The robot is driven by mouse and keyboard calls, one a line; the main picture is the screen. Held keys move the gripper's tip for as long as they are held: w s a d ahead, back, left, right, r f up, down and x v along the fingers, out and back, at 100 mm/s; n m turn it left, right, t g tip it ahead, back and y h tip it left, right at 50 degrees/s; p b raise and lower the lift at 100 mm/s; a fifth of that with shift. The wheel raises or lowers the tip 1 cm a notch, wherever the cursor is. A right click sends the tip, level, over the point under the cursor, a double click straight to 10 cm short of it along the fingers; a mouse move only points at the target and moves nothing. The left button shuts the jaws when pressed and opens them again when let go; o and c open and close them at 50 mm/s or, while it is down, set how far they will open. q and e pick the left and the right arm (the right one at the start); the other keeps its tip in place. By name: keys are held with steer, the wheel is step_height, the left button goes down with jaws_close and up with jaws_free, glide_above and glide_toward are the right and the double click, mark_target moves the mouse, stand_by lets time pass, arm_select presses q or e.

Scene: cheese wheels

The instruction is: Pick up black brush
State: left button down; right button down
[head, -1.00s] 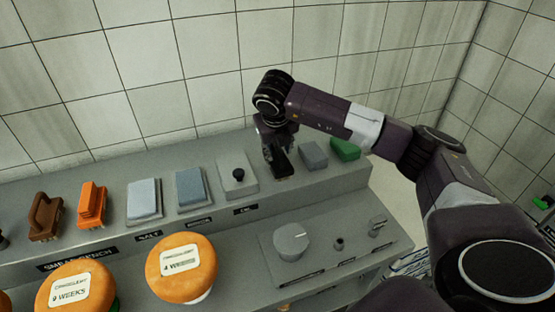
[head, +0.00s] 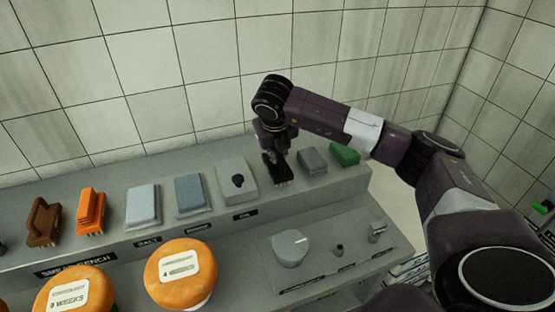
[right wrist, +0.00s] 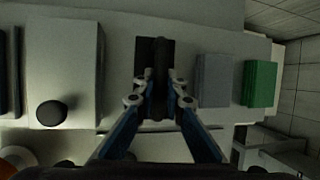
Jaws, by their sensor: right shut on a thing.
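The black brush (head: 281,174) is on the upper shelf of the bench, between a grey plate with a black knob and a grey block. Pale bristles show at its lower edge. My right gripper (head: 269,154) points down from above and is shut on the brush's handle. In the right wrist view the brush (right wrist: 154,48) lies lengthwise between the blue-linked fingers (right wrist: 160,88), which press on both sides of its raised handle. I cannot tell whether the brush is clear of the shelf. My left gripper is not in view.
A grey block (head: 312,160) and a green block (head: 345,154) stand right of the brush. The knob plate (head: 237,190), blue-grey blocks, an orange brush (head: 90,210) and a brown brush (head: 43,221) are left. Cheese wheels (head: 180,283) sit in front. A tiled wall is behind.

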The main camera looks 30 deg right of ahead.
step_height(320, 180, up, 20)
steer(key=b, duration=0.3)
steer(key=shift+f, duration=0.15)
stand_by(0.4)
